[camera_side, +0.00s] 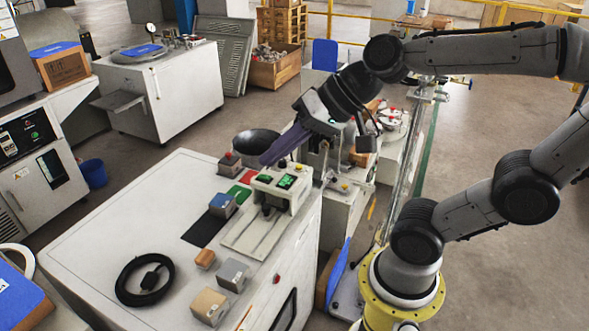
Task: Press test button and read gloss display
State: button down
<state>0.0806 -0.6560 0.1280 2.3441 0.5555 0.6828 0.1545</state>
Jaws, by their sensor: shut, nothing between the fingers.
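The gloss tester (290,197) is a small pale unit near the right edge of the white cabinet top. Its two green lit displays (286,181) face up; their readings are too small to make out. A yellow button (298,168) shows at its back edge, but I cannot tell whether it is the test button. My gripper (268,160) is shut and empty. Its dark fingers point down and left, above and behind the tester, apart from the displays in the picture. The gap between fingertips and tester is hard to judge.
On the white cabinet (100,225) lie a coiled black cable (145,280), a blue-topped block (222,205), a grey block (233,274), a tan block (210,306) and a small orange block (205,258). The cabinet's left middle is clear.

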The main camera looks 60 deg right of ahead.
jog(key=w+d+m+t, duration=0.2)
jog(key=w+d+m, duration=0.3)
jog(key=w+m, duration=0.3)
jog(key=m+g+h, duration=0.1)
jog(key=m+h, duration=0.5)
jog(key=m, duration=1)
send_over(299, 168)
notch_tip(299, 168, down, 15)
jog(key=shift+s+d+g+h, duration=0.3)
jog(key=shift+s+d, duration=0.05)
jog(key=shift+s, duration=0.15)
jog(key=shift+f, duration=4.35)
jog(key=shift+f, duration=0.1)
